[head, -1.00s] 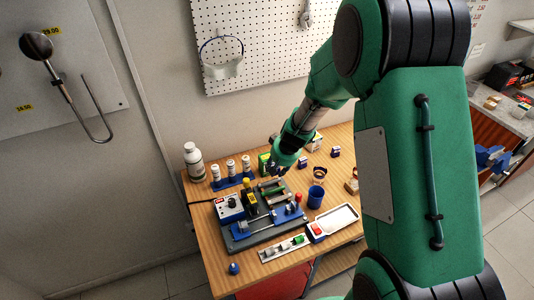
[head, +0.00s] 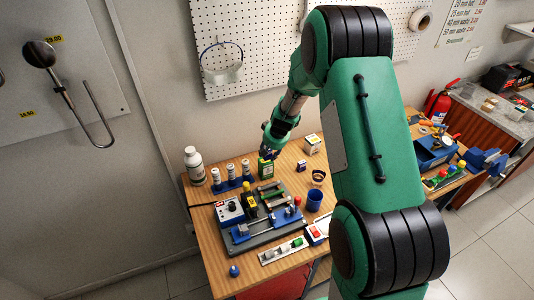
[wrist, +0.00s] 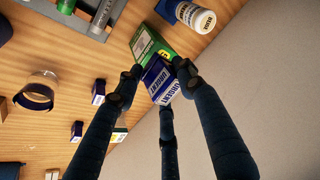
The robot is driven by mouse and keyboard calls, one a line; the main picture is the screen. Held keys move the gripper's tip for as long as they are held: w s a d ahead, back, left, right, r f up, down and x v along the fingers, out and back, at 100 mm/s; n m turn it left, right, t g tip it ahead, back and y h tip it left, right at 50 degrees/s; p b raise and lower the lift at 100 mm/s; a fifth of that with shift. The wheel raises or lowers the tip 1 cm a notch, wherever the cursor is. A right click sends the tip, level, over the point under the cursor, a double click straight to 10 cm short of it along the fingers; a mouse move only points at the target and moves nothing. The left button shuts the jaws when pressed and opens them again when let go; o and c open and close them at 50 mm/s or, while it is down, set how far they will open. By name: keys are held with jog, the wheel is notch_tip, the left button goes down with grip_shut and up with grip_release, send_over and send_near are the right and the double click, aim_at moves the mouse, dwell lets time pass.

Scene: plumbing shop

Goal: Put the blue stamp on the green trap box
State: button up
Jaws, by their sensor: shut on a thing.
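My gripper (wrist: 157,88) has its fingers closed around the blue stamp (wrist: 159,82), a small blue block with a white "URGENT" label. The green trap box (wrist: 147,40) lies just beyond the stamp in the wrist view, partly covered by it and a finger. In the head view my gripper (head: 271,143) is directly above the green trap box (head: 265,168), which stands upright at the back of the bench. The stamp is too small to make out there. I cannot tell whether the stamp touches the box top.
White-capped bottles in a blue rack (head: 232,186) stand left of the box, with a large white bottle (head: 194,165) behind. A grey fixture (head: 255,220) lies in front. A blue cup (head: 315,198), a small blue-and-white block (head: 301,166) and a pale box (head: 313,145) stand to the right.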

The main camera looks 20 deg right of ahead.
jog(key=shift+w+d+f, duration=0.1)
jog(key=shift+w+d, duration=0.05)
jog(key=shift+w, duration=0.6)
jog(key=shift+w+d+f, duration=0.1)
jog(key=shift+w, duration=0.65)
jog(key=shift+f+p, duration=0.3)
jog(key=shift+f, duration=1.4)
jog(key=shift+f, duration=0.15)
jog(key=o, duration=1.4)
